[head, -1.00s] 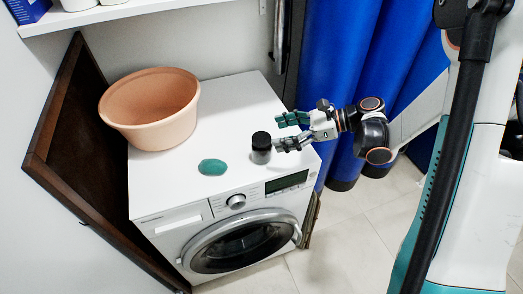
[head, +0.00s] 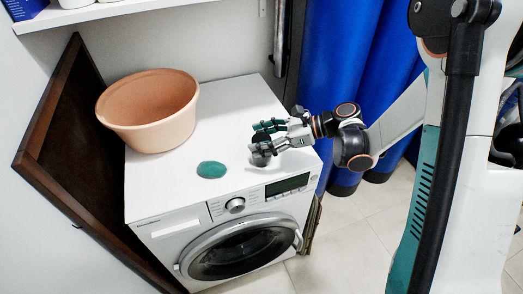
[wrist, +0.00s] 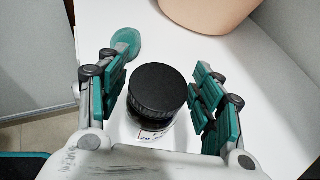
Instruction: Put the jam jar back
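The jam jar (wrist: 157,92), with a black lid and a pale label at its side, stands upright on top of the white washing machine (head: 232,103). In the wrist view it sits between the two teal-padded fingers of my gripper (wrist: 160,76), with a gap on each side. In the head view my gripper (head: 261,143) is at the jar from the right, and its fingers hide most of the jar. The gripper is open around the jar and does not visibly touch it.
A teal oval object (head: 211,170) lies left of the jar, near the machine's front edge. A large peach basin (head: 150,125) stands at the back left. A white shelf (head: 110,13) with items is above. Blue cylinders (head: 345,70) stand to the right.

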